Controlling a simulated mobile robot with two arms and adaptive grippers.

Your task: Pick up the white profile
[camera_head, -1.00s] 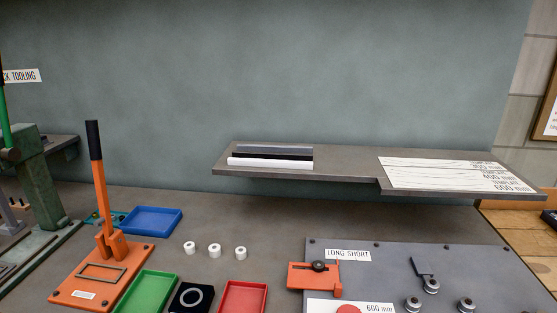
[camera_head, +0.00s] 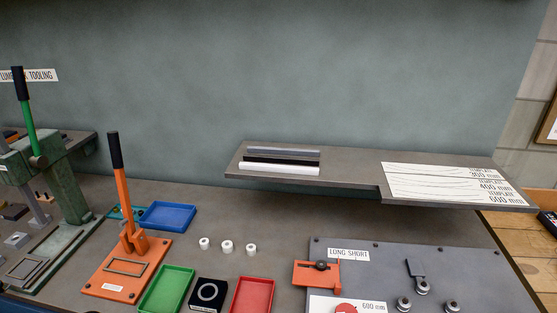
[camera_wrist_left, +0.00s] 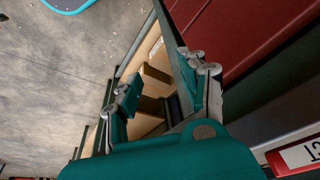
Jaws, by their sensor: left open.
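The white profile (camera_head: 279,169) is a long thin bar lying along the front of a grey shelf (camera_head: 345,173) in the head view. Behind it on the shelf lie a black profile (camera_head: 281,159) and a grey profile (camera_head: 284,151), side by side. My left gripper (camera_wrist_left: 158,90) shows only in the left wrist view. Its teal fingers are apart with nothing held between them, and it is away from the profiles. My right gripper is in neither view.
Below the shelf the bench holds an orange lever press (camera_head: 127,255), a blue tray (camera_head: 170,216), a green tray (camera_head: 167,290), a red tray (camera_head: 252,296), small white rollers (camera_head: 227,246) and a grey fixture plate (camera_head: 385,265). White templates (camera_head: 450,184) lie on the shelf's right part.

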